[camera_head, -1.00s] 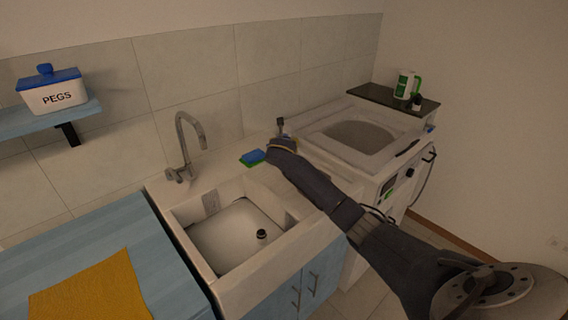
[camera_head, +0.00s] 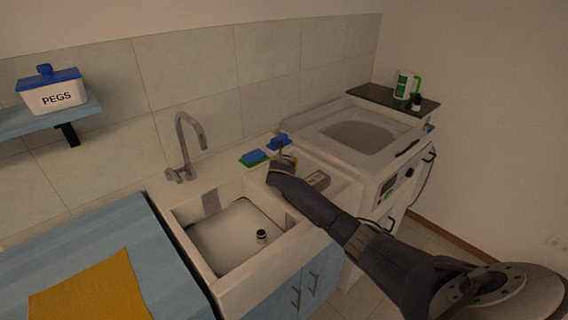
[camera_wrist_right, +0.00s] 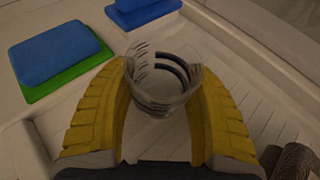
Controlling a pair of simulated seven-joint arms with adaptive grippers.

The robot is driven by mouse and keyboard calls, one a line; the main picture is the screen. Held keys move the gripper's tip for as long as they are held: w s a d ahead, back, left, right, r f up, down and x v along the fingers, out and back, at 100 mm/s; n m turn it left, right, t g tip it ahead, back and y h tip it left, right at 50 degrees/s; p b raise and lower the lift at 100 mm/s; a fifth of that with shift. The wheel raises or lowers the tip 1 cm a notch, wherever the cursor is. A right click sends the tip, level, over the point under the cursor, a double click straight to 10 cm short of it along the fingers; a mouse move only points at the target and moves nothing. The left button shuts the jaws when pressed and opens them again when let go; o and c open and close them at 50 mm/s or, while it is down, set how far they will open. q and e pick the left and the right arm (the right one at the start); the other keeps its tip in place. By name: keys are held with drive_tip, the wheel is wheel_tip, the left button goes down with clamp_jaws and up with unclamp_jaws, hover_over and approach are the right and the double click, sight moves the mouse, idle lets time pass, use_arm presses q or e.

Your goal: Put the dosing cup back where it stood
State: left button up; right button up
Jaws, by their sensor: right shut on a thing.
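The dosing cup (camera_wrist_right: 160,88) is clear with ring markings. It sits between the yellow-padded fingers of my right gripper (camera_wrist_right: 160,110) in the right wrist view, and the gripper is shut on it. In the head view my right gripper (camera_head: 283,158) is over the drainer beside the sink, where the cup is too small to make out clearly. The ribbed drainer surface (camera_wrist_right: 262,85) lies below the cup; I cannot tell whether the cup touches it. My left gripper is not in view.
A blue and green sponge (camera_head: 254,158) lies left of the gripper, with a blue object (camera_head: 279,143) just behind. A small greyish block (camera_head: 318,180) is to the right. The tap (camera_head: 184,145) and sink basin (camera_head: 235,235) are left. A washing machine (camera_head: 360,135) stands right.

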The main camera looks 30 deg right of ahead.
drive_tip(key=shift+f, duration=0.1)
drive_tip(key=o, duration=1.3)
drive_tip(key=shift+o, duration=0.2)
drive_tip(key=shift+r, duration=0.2)
drive_tip(key=shift+v, duration=6)
drive_tip(key=shift+f, duration=0.1)
